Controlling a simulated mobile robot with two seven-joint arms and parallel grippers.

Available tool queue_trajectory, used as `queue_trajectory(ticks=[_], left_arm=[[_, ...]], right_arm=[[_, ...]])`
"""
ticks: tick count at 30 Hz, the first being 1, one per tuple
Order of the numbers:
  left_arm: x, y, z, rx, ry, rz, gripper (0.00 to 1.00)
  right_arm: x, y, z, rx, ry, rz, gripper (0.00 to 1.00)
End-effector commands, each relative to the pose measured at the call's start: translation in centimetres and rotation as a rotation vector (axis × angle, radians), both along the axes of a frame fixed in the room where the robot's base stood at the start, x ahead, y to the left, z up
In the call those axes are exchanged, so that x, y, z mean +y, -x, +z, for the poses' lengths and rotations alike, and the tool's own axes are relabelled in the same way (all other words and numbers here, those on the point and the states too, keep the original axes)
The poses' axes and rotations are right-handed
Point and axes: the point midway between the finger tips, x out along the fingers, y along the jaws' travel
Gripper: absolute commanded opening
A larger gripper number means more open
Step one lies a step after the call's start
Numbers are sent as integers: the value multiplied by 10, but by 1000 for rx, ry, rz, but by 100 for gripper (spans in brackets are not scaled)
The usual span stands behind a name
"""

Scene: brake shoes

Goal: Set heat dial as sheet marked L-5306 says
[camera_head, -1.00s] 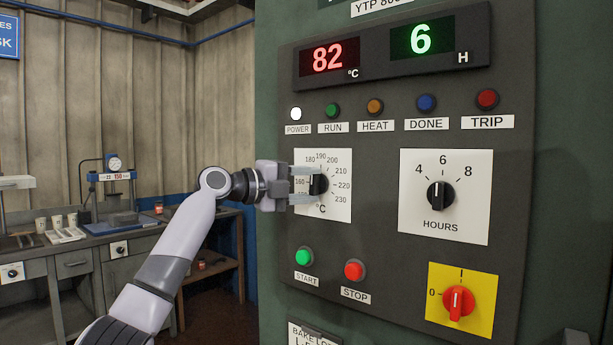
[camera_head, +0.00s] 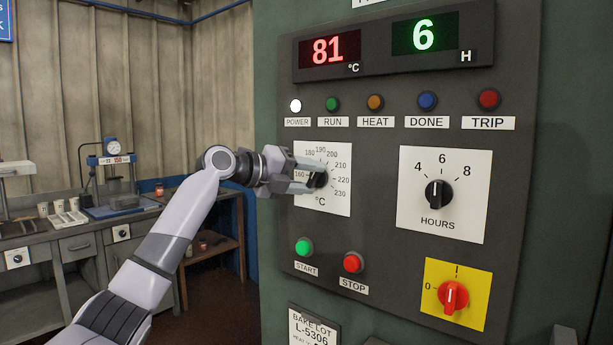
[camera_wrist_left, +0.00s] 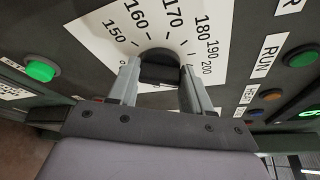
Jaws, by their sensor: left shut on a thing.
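The heat dial is a black knob (camera_head: 320,180) on a white °C plate (camera_head: 338,205) with marks from about 160 to 230. My left gripper (camera_head: 311,181) is shut on this knob, its fingers tilted. In the left wrist view the two fingers (camera_wrist_left: 160,78) stand on either side of the knob (camera_wrist_left: 158,55), below the marks 150 to 200. I cannot tell where its pointer aims. The sheet marked L-5306 (camera_head: 312,328), headed BAKE LOT, hangs at the bottom of the head view. Its line starting HEAT is cut off by the frame edge. My right gripper is not in view.
The red display (camera_head: 327,51) reads 81 °C and the green one (camera_head: 424,34) reads 6 H. The HOURS knob (camera_head: 438,194), green START (camera_head: 304,247) and red STOP (camera_head: 353,262) buttons and red switch (camera_head: 453,296) are nearby. A workbench (camera_head: 70,240) stands at left.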

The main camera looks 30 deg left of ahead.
Motion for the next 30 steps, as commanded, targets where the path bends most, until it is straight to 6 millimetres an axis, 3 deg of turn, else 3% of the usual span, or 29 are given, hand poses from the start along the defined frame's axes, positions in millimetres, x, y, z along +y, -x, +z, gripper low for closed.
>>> queue_trajectory(ticks=[7, 8, 9, 10, 20, 30], left_arm=[[0, 0, -1, 1, 0, 0, 18], [0, 0, -1, 1, 0, 0, 55], [0, 0, -1, 1, 0, 0, 68], [0, 0, -1, 1, 0, 0, 74], [2, 3, 0, 0, 0, 1, 74], [22, 47, 7, -1, -1, 3, 74]], right_arm=[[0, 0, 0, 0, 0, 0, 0], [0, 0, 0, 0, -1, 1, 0], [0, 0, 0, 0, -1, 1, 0], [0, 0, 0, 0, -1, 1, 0], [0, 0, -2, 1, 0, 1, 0], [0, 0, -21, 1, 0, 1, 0]])
